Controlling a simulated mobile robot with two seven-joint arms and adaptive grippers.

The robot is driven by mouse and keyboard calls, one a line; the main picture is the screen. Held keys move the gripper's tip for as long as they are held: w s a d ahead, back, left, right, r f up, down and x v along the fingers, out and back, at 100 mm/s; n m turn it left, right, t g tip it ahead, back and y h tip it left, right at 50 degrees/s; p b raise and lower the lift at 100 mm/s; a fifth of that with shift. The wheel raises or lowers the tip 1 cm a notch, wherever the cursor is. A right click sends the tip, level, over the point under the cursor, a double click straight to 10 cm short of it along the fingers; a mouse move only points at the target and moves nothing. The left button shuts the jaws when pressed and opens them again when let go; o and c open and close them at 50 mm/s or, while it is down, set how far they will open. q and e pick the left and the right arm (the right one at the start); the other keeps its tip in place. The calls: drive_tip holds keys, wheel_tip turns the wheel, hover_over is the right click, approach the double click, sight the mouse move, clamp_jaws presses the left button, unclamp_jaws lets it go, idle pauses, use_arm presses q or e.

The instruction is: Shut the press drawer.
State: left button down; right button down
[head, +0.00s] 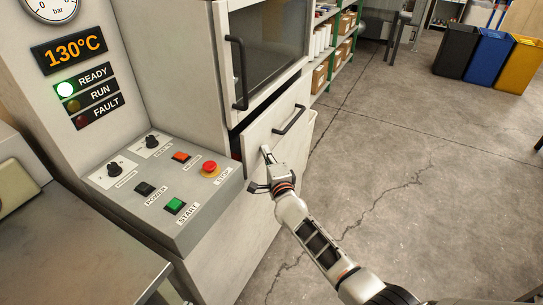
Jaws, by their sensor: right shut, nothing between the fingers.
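The press drawer (262,129) is the light grey front with a black bar handle (289,120), below the press's windowed door. A dark gap shows along its top and left edges, so it stands a little out from the press body. My right gripper (266,152) is in front of the drawer's lower part, below and left of the handle. It is shut and empty, with its fingertips close to the drawer front. I cannot tell whether they touch it. My left gripper is not in view.
The control panel (150,200) with buttons and a red stop knob (210,167) juts out left of my right gripper. The upper door (262,60) has a long black handle (238,75). Shelves (336,50) and bins (490,55) stand farther back. The floor to the right is clear.

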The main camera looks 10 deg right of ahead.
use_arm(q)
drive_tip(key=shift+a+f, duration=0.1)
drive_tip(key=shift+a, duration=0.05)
use_arm(e)
drive_tip(key=shift+w+a+r, duration=0.15)
drive_tip(key=shift+w+a, duration=0.15)
drive_tip(key=shift+a, duration=0.15)
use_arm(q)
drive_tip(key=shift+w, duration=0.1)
use_arm(e)
drive_tip(key=shift+a+r, duration=0.1)
